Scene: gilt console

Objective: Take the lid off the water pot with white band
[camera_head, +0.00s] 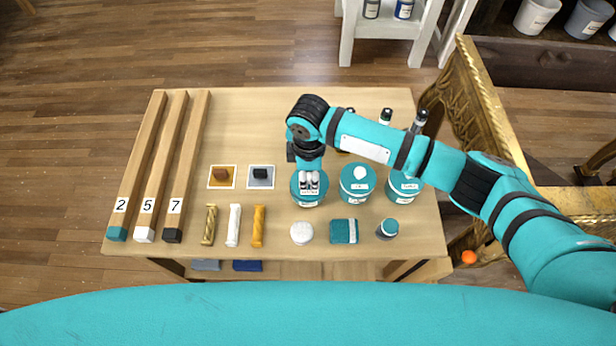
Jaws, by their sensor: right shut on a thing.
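Three teal pots stand in a row on the right half of the wooden table: a left pot (307,200), a middle pot (357,193) with a white knob on its lid, and a right pot (404,191). Each carries a pale marking on its front, too small to read, so I cannot tell which one is the water pot with white band. My right gripper (309,184) points down over the left pot, shut on the knob of its lid. The gripper hides most of that lid, and I cannot tell whether it is raised. My left gripper is not in view.
A white round item (302,232), a teal block (343,231) and a small teal-topped jar (387,229) lie in front of the pots. Dark-capped bottles (420,120) stand behind. Long numbered bars (140,165) fill the table's left side. A gilt console (465,85) stands close at the right.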

